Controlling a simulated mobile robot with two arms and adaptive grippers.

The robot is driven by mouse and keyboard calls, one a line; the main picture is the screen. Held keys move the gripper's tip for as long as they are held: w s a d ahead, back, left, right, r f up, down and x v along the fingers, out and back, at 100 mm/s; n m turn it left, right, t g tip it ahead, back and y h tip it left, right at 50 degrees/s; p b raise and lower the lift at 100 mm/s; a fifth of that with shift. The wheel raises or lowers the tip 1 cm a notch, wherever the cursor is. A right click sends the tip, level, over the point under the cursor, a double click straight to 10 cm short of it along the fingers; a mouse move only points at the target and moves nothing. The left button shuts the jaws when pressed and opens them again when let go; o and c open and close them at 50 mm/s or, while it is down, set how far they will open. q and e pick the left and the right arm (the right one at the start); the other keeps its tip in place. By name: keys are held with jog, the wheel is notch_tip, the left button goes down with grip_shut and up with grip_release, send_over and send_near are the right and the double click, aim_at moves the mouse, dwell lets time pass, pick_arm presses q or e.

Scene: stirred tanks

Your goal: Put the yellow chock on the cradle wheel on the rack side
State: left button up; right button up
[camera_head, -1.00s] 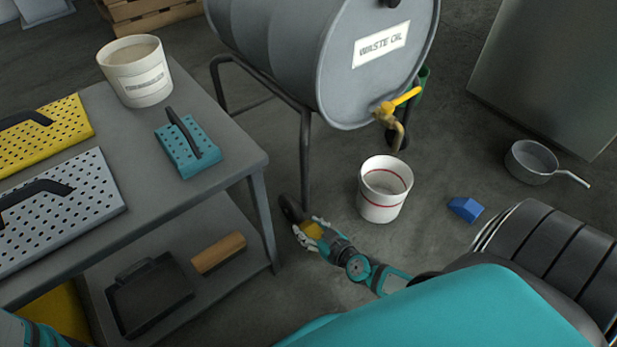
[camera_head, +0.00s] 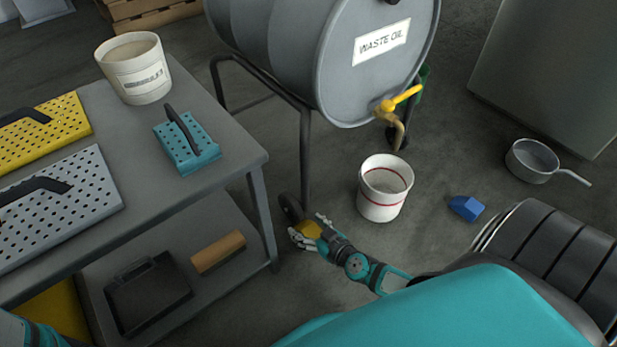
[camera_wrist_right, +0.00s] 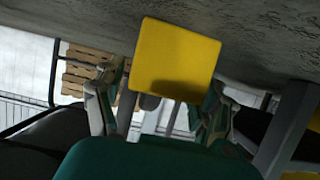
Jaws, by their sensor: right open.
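The yellow chock (camera_head: 311,229) is on the floor against or very near the dark cradle wheel (camera_head: 290,207), on the side of the drum cradle (camera_head: 305,160) facing the grey table. My right gripper (camera_head: 308,232) is open, with its fingers spread on either side of the chock. In the right wrist view the chock (camera_wrist_right: 177,55) is straight ahead between the parted fingers (camera_wrist_right: 158,105), with a gap on each side. The exact contact of chock and wheel is hidden. My left gripper is out of view.
A white bucket (camera_head: 384,188) stands under the tap of the waste oil drum (camera_head: 270,50). A blue chock (camera_head: 466,208) and a pan (camera_head: 532,160) lie to the right. The grey table (camera_head: 225,142) with a lower shelf is close on the left. Floor between is clear.

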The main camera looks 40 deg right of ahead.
jog(key=p+v, duration=0.4)
jog(key=v, duration=0.6)
jog(key=shift+r, duration=0.1)
jog(key=shift+s+r, duration=0.2)
jog(key=shift+s, duration=0.2)
jog(key=shift+s+d+p, duration=0.1)
jog(key=shift+s+p, duration=0.25)
jog(key=shift+s, duration=0.15)
